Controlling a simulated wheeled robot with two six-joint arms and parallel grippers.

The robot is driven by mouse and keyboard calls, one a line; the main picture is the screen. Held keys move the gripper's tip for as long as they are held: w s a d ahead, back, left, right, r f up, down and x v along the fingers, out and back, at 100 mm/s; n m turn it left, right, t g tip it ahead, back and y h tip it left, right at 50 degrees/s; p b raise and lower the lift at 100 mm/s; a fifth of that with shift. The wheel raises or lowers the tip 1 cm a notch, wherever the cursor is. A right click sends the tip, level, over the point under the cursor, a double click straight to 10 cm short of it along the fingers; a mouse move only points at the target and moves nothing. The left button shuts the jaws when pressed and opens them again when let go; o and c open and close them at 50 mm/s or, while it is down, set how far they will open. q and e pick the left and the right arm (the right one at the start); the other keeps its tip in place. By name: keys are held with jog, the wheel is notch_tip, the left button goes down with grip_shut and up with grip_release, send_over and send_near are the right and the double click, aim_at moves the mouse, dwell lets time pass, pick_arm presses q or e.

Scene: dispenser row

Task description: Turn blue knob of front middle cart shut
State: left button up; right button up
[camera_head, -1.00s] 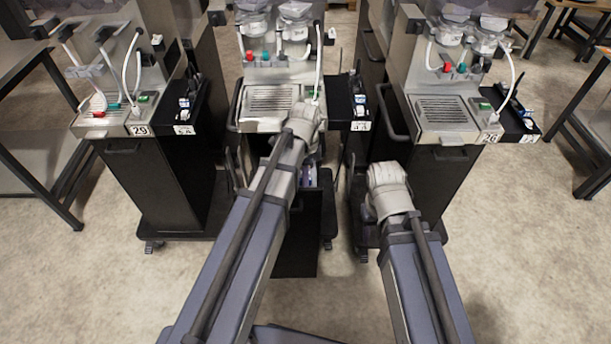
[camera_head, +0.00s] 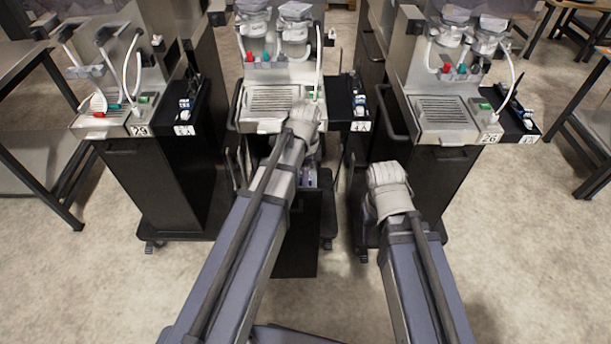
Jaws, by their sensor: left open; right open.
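The front middle cart (camera_head: 246,120) stands ahead of me with a metal drip tray on top. On its upright panel sit a red knob (camera_head: 249,57) and, to its right, a teal-blue knob (camera_head: 265,57). My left gripper (camera_head: 306,116) is at the right front part of this cart's top, lower and to the right of the blue knob, apart from it. My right gripper (camera_head: 389,186) is low, between the middle and right carts. Both grippers are open; their fingers are mostly hidden behind the pale wrists.
A left cart labelled 29 (camera_head: 150,165) and a right cart (camera_head: 447,180) flank the middle one. A black side shelf (camera_head: 341,104) with small items adjoins the middle cart. A white tube (camera_head: 318,60) rises above my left wrist. Tables stand at both sides; the front floor (camera_head: 520,260) is clear.

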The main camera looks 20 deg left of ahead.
pick_arm(q)
notch_tip(320, 180, up, 8)
jog(key=p, duration=0.7)
jog(key=shift+f, duration=0.15)
jog(key=shift+s+d, duration=0.25)
jog(key=shift+s, duration=0.05)
jog(key=s+d+n+y, duration=0.1)
jog(key=s+d+n, duration=0.8)
jog(key=s+n, duration=0.2)
jog(key=s, duration=0.2)
jog(key=shift+s+d, duration=0.4)
